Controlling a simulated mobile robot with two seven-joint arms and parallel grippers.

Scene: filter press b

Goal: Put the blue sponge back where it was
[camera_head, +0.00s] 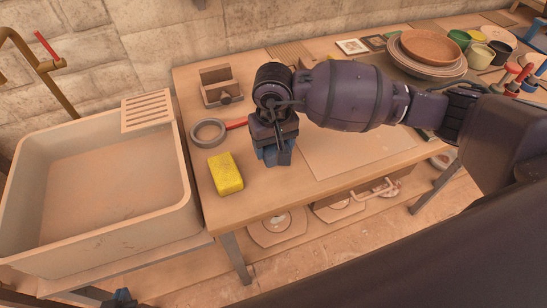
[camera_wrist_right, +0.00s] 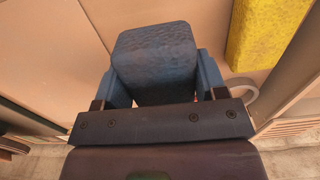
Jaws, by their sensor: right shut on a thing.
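The blue sponge (camera_wrist_right: 155,62) is a dark blue block between the two fingers of my right gripper (camera_wrist_right: 163,88) in the right wrist view. My right gripper (camera_head: 274,154) is shut on it, pointing down over the wooden table, to the right of the yellow sponge (camera_head: 226,174). In the head view the gripper mostly hides the blue sponge. I cannot tell whether the sponge touches the tabletop. The yellow sponge also shows at the top right of the right wrist view (camera_wrist_right: 268,30). Only a small part of my left gripper (camera_head: 122,298) shows at the bottom left edge; its jaws are unclear.
A sink (camera_head: 95,190) stands left of the table (camera_head: 245,205). A pale board (camera_head: 350,155) lies to the right. Stacked bowls (camera_head: 432,48) stand at the back right.

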